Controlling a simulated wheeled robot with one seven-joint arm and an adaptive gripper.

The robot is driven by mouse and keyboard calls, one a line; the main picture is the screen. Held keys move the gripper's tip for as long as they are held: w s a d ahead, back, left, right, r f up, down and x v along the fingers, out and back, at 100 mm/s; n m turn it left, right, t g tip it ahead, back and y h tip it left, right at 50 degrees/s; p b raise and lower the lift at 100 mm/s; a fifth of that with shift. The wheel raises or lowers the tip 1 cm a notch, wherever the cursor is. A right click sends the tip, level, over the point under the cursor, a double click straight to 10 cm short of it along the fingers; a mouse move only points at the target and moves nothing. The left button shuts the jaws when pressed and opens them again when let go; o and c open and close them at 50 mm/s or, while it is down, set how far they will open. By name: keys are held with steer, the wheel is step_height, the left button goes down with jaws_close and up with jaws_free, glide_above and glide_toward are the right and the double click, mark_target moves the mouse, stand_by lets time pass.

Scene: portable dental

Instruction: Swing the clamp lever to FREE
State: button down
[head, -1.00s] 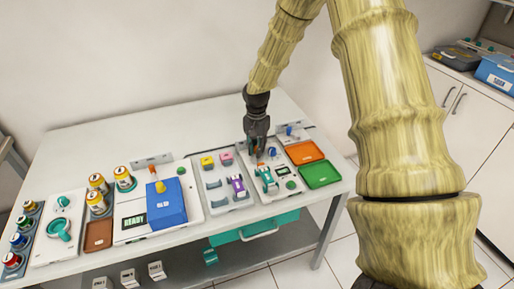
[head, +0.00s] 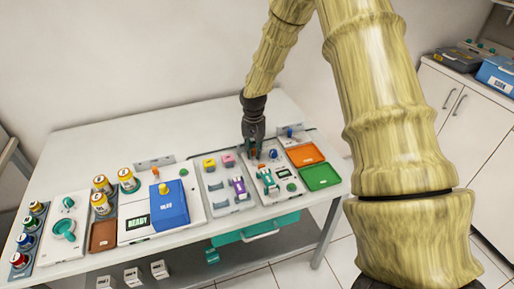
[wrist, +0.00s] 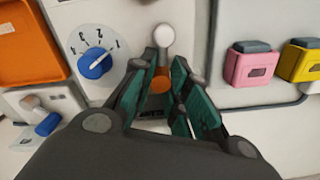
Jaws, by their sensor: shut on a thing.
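My gripper (head: 254,152) points down over the instrument panel (head: 283,197) at the right part of the table. In the wrist view, its teal-padded fingers (wrist: 166,62) are closed in around an orange lever piece (wrist: 160,82), which I take to be the clamp lever. A grey-white round knob (wrist: 163,35) stands just beyond the fingertips. A dark label lies below the orange piece, partly hidden by the fingers, and I cannot read it. In the head view the lever is mostly hidden by the gripper.
A blue dial (wrist: 95,63) with numbers sits beside the fingers. Orange (head: 304,155) and green (head: 320,177) trays lie right of the panel. Pink (wrist: 252,65) and yellow (wrist: 302,60) blocks stand on the neighbouring panel. A blue box (head: 168,204) stands farther left.

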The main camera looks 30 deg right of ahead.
mark_target(246, 161)
steer(key=n, duration=0.1)
steer(key=a+n+p, duration=0.1)
steer(key=n, duration=0.1)
steer(key=a+n+p, duration=0.1)
steer(key=n, duration=0.1)
steer(key=shift+w+a+r, duration=0.2)
steer(key=shift+w, duration=0.1)
steer(key=shift+s+a+f+n+p, duration=0.1)
steer(key=shift+a+n+p, duration=0.15)
steer(key=shift+n, duration=0.75)
steer(key=shift+s+a+f+n+p, duration=0.15)
steer(key=shift+a+n, duration=0.2)
steer(key=shift+n, duration=0.65)
steer(key=c, duration=1.3)
jaws_free()
steer(key=shift+a+r, duration=0.1)
steer(key=shift+a, duration=0.05)
steer(key=shift+c, duration=0.2)
steer(key=shift+d, duration=0.25)
steer(key=shift+r, duration=0.15)
step_height(246, 161, up, 12)
